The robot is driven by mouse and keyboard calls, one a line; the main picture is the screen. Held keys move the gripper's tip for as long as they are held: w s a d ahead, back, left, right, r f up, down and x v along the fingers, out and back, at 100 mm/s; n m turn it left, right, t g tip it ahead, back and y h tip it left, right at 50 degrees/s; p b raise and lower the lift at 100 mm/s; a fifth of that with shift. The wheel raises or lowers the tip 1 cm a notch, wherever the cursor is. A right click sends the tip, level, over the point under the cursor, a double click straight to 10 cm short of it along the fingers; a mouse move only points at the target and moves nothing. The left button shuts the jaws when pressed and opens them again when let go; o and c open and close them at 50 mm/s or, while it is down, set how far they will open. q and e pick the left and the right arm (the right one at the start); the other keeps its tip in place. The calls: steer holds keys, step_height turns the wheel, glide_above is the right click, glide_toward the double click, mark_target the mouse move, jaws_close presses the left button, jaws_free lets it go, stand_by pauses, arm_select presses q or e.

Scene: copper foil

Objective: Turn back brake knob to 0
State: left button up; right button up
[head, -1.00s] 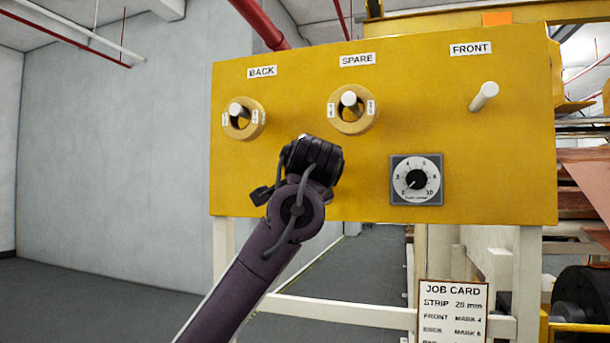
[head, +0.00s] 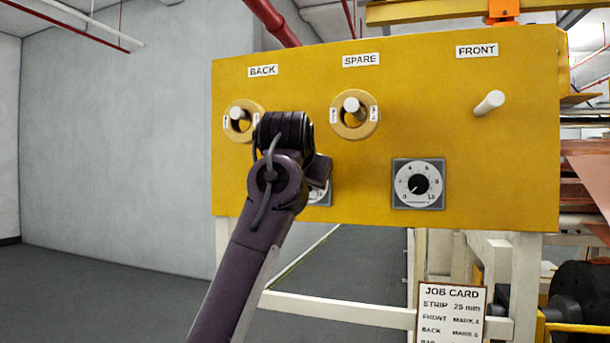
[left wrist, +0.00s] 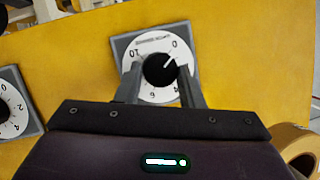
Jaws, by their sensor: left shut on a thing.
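The back brake knob (left wrist: 157,71) is a black knob on a white 0-to-10 dial (left wrist: 144,46) in the left wrist view. Its white pointer line points between 0 and 2. My left gripper (left wrist: 160,90) has one finger on each side of the knob and is shut on it. In the head view this dial (head: 324,192) is mostly hidden behind my left wrist, and the fingertips are hidden too. My right gripper is not in view.
A bare peg (head: 488,103) is under FRONT. A job card (head: 452,312) hangs below.

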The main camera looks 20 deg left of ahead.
arm_select(q)
steer(key=shift+n+h, duration=0.3)
steer(key=shift+n, duration=0.1)
stand_by(0.3)
steer(key=o, duration=1)
steer(key=shift+p, duration=0.3)
